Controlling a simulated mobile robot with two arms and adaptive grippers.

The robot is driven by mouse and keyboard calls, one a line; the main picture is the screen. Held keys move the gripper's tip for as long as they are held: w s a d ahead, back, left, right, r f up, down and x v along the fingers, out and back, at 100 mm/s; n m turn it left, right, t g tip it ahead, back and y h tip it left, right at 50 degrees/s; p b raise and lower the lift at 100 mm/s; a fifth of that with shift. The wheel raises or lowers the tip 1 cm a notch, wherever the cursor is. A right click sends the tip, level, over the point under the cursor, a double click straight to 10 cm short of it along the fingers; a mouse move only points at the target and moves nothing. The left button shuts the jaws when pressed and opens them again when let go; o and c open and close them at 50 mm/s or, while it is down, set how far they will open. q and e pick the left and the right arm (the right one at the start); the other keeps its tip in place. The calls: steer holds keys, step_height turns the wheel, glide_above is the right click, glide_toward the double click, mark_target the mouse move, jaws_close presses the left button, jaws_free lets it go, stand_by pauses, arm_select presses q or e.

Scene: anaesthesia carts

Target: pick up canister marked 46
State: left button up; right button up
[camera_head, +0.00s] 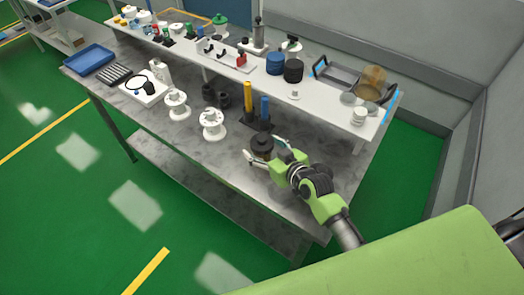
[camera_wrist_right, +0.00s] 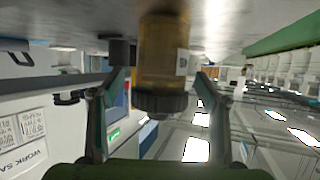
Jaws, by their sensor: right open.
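A brown canister with a dark lid (camera_head: 262,143) stands near the front right of the lower worktop. In the right wrist view it is an amber bottle (camera_wrist_right: 162,50) with a dark ribbed cap, shown upside down. A pale label with a dark mark sits at its edge; I cannot read the number. My right gripper (camera_head: 262,148) is open, with one finger on each side of the canister. The wrist view shows the canister between the spread fingers (camera_wrist_right: 160,78), with gaps on both sides. My left gripper is not in view.
A stand with yellow and blue cylinders (camera_head: 248,100) is just behind the canister. White spools (camera_head: 212,122) and dark cylinders stand to the left. A raised white shelf (camera_head: 316,98) runs behind, holding a larger amber jar (camera_head: 372,82). The worktop's front right is bare.

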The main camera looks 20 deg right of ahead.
steer(key=shift+w+a+f, duration=0.1)
steer(key=shift+w+f, duration=0.05)
steer(key=shift+w, duration=0.15)
steer(key=c, duration=1.3)
steer(key=shift+r, duration=0.2)
